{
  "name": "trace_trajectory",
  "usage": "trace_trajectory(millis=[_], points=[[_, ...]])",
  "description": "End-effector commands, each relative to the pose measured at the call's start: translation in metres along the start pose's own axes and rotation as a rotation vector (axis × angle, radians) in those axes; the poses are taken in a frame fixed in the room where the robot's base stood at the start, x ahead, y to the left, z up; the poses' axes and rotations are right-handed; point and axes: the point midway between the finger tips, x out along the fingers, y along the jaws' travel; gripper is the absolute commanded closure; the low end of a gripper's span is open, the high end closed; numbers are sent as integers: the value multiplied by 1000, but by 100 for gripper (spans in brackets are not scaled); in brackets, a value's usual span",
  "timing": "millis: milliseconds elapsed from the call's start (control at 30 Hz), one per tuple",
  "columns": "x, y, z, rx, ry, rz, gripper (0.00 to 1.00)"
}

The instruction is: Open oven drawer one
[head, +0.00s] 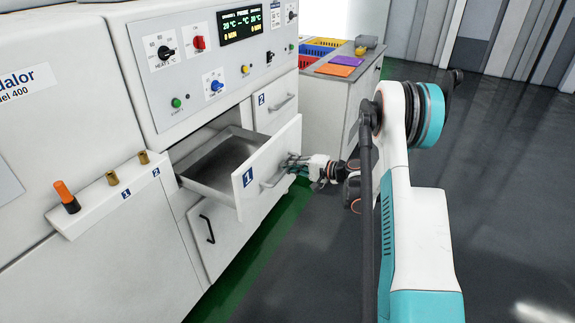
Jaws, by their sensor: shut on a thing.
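Oven drawer one (262,160), a white front with a blue "1" label, is pulled out from the oven cabinet at an angle in the picture. Its grey metal tray (215,163) shows inside and looks empty. A bar handle (270,181) is on the drawer front. My gripper (291,168) is at the right part of this handle and is shut on it. The fingertips are small in the picture and partly hidden by each other.
Drawer two (270,105) is shut above right. A lower door with a black handle (207,229) is below. The control panel (215,60) has knobs and a display. A shelf (110,193) holds an orange-topped item (66,196) and two brass pieces. Grey floor (300,270) is clear.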

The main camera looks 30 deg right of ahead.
Motion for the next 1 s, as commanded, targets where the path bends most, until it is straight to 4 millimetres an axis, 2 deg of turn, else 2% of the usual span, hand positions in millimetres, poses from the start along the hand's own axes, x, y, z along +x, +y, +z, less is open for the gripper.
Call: trace_trajectory(millis=[67,100,200,500,633,767,1000], points=[[0,-1,-1,1,2,-2,100],[0,-1,-1,1,2,-2,89],[0,-1,-1,1,2,-2,69],[0,0,0,1,1,-1,69],[-6,0,-1,1,2,-1,69],[-24,0,-2,2,4,-1,69],[-74,0,-2,1,5,-1,69]])
